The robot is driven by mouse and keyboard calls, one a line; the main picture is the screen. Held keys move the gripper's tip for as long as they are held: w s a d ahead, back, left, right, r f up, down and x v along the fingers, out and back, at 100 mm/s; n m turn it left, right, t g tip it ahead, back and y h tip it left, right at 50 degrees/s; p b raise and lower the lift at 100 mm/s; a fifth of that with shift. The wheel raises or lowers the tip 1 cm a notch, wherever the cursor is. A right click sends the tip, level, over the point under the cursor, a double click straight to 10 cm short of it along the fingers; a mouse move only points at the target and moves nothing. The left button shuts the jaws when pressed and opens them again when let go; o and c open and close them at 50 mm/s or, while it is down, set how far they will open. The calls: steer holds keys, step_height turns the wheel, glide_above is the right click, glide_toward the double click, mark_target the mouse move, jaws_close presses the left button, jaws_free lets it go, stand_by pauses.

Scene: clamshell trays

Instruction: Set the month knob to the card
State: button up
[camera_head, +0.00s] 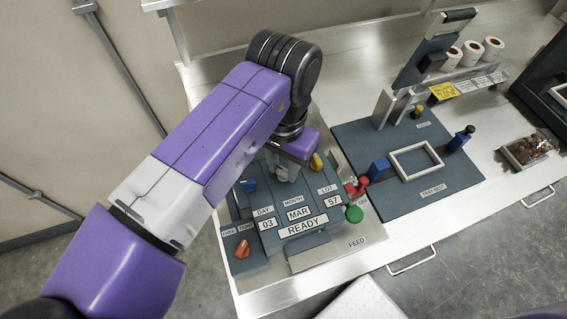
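The coder panel (271,239) has DAY, MONTH and LOT windows reading 03, MAR and 57, with READY below. My gripper (284,176) points down over the panel just above the MONTH label. The month knob's place is there, and my gripper and wrist cover it. A pale grey part shows under the wrist; I cannot tell whether it is a finger or the knob, nor whether the fingers are open or shut. A yellow card (445,91) with small dark print stands below the label rolls at the back right; its text is too small to read.
A blue knob (248,185) and a yellow knob (316,161) flank the gripper. An orange knob (242,249), a red handle (357,187) and a green button (354,214) are nearby. A tray nest (416,160) with a raised press head stands right; a filled clamshell (528,149) lies beyond.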

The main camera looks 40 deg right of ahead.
jaws_close()
steer(key=m, duration=0.4)
steer(key=m+b, duration=0.1)
steer(key=m, duration=0.2)
steer(key=shift+m, duration=0.3)
steer(key=m+b, duration=0.1)
steer(key=m, duration=0.3)
steer(key=shift+m+b, duration=0.65)
steer(key=shift+m, duration=1.35)
